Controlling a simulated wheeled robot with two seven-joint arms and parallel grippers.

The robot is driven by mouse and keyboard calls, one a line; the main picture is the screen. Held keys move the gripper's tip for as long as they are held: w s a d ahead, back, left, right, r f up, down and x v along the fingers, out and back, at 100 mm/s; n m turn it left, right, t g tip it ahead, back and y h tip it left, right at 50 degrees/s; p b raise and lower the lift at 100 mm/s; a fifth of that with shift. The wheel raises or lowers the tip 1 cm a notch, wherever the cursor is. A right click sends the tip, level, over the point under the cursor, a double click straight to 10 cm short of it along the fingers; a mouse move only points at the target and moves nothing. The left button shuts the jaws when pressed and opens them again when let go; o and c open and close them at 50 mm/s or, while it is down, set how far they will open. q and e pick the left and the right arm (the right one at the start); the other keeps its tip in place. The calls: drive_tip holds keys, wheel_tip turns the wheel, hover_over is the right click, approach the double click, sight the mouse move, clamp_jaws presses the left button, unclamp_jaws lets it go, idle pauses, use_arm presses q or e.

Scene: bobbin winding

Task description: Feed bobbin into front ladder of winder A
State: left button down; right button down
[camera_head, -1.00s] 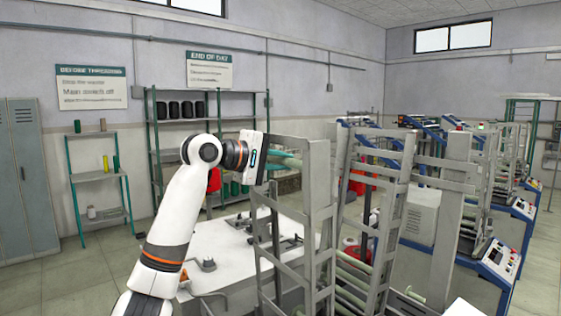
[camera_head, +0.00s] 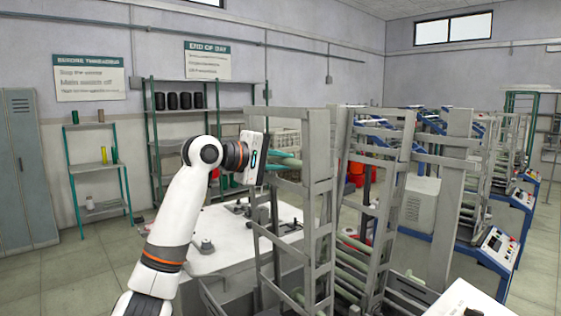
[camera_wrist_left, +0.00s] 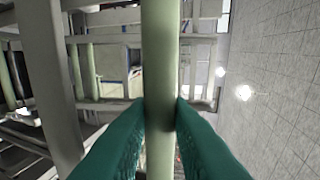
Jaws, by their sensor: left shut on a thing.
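My left gripper (camera_head: 284,159), with teal fingers, is at the upper part of a grey ladder frame (camera_head: 319,190) in the head view. In the left wrist view its fingers (camera_wrist_left: 160,108) are shut on a pale green bobbin (camera_wrist_left: 160,55), a long tube running up and down that picture between them. The head view does not clearly show this bobbin; the fingers and ladder post cover that spot. Another grey ladder frame (camera_head: 391,195) stands to the right. Whether the bobbin touches the ladder I cannot tell. My right gripper is not in view.
Several pale green bobbins (camera_head: 347,272) lie low between the ladder frames. A white table (camera_head: 225,235) with small fittings stands behind my arm. Blue and grey winding machines (camera_head: 495,245) line the right side. Shelves (camera_head: 183,114) stand along the back wall.

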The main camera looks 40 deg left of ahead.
use_arm(q)
drive_tip(key=shift+f, duration=0.1)
wheel_tip(320, 180, down, 4)
drive_tip(key=b, duration=0.3)
drive_tip(key=shift+w+f, duration=0.1)
drive_tip(key=shift+w, duration=0.05)
drive_tip(key=c, duration=0.9)
unclamp_jaws()
drive_tip(key=shift+s+a+r+p, duration=0.2)
drive_tip(key=shift+s+r+p, duration=0.1)
drive_tip(key=shift+s+r, duration=0.85)
drive_tip(key=shift+s+a+r+p, duration=0.15)
drive_tip(key=shift+s+r+p, duration=0.2)
drive_tip(key=shift+s+r, duration=0.8)
drive_tip(key=shift+s+a+r+p, duration=0.2)
drive_tip(key=shift+s+r+p, duration=0.1)
drive_tip(key=shift+s+r, duration=0.85)
